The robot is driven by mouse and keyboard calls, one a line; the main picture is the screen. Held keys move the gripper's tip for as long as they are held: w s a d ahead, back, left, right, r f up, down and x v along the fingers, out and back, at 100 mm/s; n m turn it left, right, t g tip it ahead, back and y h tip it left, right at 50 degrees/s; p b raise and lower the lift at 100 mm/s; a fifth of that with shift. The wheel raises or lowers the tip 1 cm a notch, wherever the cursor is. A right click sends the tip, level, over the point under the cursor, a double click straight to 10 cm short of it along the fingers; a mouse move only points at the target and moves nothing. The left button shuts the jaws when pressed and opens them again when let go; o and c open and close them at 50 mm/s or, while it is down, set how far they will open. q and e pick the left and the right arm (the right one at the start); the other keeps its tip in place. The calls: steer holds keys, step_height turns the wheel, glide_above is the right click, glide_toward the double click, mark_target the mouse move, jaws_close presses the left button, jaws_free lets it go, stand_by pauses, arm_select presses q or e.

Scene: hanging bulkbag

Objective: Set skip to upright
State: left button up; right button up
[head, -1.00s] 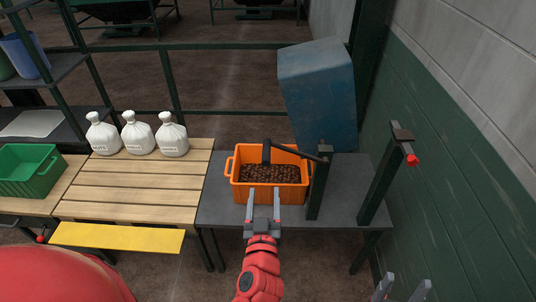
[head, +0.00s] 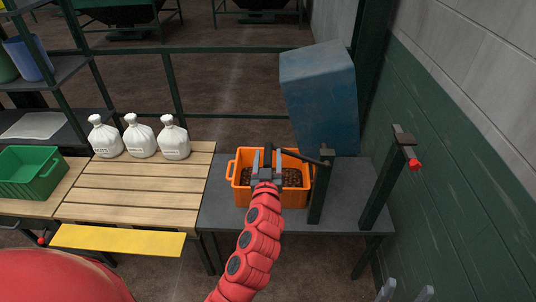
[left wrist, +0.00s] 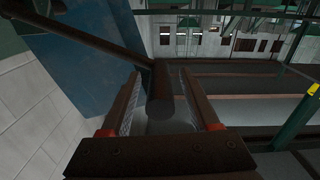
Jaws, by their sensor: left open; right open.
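The blue skip (head: 318,95) hangs tilted behind the grey table. It also shows in the left wrist view (left wrist: 88,60). A dark lever runs from a post (head: 319,190) to a cylindrical handle (left wrist: 160,85) above the orange crate (head: 242,198). My left gripper (head: 267,158) is open above the crate, with the handle's end between its fingers. I cannot tell whether either finger touches it. My right gripper (head: 405,291) is open and empty at the bottom right edge, away from the skip.
The crate holds dark brown pieces and stands on the grey table (head: 240,223). A second post with a red knob (head: 415,165) stands to the right, near the green wall. Three white sacks (head: 138,138) and a green crate (head: 32,175) are on the left.

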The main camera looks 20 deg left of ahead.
arm_select(q)
jaws_close()
stand_by(0.3)
stand_by(1.2)
